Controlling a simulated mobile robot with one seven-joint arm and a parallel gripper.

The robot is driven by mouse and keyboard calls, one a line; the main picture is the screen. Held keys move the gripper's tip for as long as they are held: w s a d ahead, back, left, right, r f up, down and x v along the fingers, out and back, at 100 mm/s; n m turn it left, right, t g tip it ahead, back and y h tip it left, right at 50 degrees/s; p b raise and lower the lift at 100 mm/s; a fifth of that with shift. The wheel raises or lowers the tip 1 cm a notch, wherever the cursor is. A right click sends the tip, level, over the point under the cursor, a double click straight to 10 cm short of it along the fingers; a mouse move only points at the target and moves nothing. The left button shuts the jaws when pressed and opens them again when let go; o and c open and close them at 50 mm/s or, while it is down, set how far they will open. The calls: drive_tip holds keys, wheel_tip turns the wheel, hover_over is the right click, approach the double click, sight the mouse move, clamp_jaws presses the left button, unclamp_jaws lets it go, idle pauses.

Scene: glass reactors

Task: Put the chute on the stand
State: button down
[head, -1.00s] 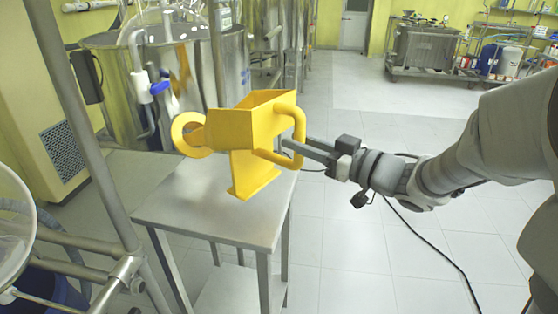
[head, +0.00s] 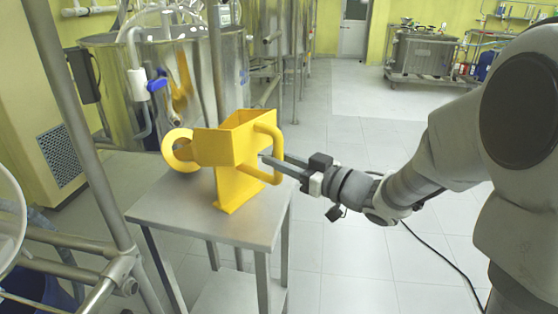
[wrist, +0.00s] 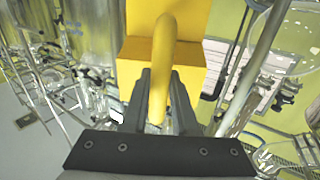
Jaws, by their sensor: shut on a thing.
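The yellow chute (head: 216,148) has an open box-shaped hopper, a ring on its left, a curved tube handle on its right and an upright leg with a flat foot. It is upright over the steel table-like stand (head: 165,208). Its foot appears at the top surface near the front right; I cannot tell if it touches. My gripper (head: 275,163) comes from the right and is shut on the handle. In the wrist view, the handle of the chute (wrist: 164,45) runs between the two fingers of my gripper (wrist: 160,82).
A large steel vessel (head: 195,75) stands close behind the stand. A metal frame post (head: 75,120) rises at the left, near the stand's left edge. The tiled floor (head: 370,240) to the right is clear except for a black cable (head: 440,250).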

drive_tip(key=c, duration=0.7)
unclamp_jaws()
drive_tip(key=p+v, duration=0.3)
drive_tip(key=v, duration=0.9)
drive_tip(key=w+d+r+m+t+h, duration=0.35)
drive_tip(key=w+d+h, duration=0.2)
drive_tip(key=h, duration=0.25)
drive_tip(key=s+d+m+h, duration=0.4)
drive_tip(key=d+m+h, duration=0.1)
drive_tip(key=d+h, duration=0.2)
drive_tip(key=s+a+f+m+g, duration=0.1)
drive_tip(key=s+g, duration=0.1)
drive_tip(key=s, duration=0.4)
drive_tip(key=s+a+f+g, duration=0.1)
drive_tip(key=s+g, duration=0.2)
drive_tip(key=s, duration=0.4)
drive_tip(key=s+a+f+m+g, duration=0.1)
drive_tip(key=s+f+g, duration=0.1)
drive_tip(key=s, duration=0.4)
drive_tip(key=shift+s+a+m+g, duration=0.25)
drive_tip(key=shift+s+m+g, duration=0.1)
drive_tip(key=shift+g, duration=0.1)
